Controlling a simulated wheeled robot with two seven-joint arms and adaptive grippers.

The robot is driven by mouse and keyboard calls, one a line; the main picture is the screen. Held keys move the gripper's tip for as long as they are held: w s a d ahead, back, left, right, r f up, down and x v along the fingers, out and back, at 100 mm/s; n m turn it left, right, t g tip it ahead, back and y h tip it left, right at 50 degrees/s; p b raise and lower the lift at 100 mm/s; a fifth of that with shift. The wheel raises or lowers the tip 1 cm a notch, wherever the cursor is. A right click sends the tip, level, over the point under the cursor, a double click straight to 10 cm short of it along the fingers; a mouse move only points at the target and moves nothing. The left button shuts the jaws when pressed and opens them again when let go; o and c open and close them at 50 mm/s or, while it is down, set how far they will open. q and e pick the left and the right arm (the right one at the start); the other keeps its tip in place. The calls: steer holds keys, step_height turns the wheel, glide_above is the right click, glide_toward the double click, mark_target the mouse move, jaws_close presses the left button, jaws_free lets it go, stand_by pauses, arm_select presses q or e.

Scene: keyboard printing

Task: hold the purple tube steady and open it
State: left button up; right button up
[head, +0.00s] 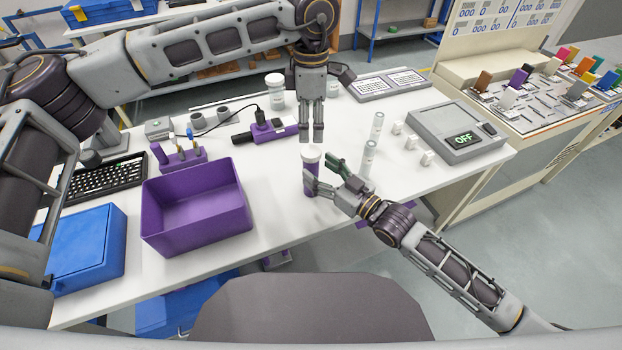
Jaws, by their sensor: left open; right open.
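The purple tube (311,185) stands upright on the white table, with a white cap (312,156) on its top. My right gripper (318,171) is open and reaches in from the right at the tube's height. Its fingers lie close around or beside the tube and hide part of it; I cannot tell whether they touch it. My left gripper (311,140) points straight down just above the cap. It is open with its fingers a small way apart, and holds nothing.
A purple bin (195,220) stands left of the tube, with a purple rack (180,160) behind it. White-capped vials (369,158) stand just right of the tube, near my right gripper. A grey scale (457,130) reading OFF is farther right. The table front of the tube is clear.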

steer(key=shift+x, duration=1.9)
steer(key=shift+c, duration=0.5)
jaws_close()
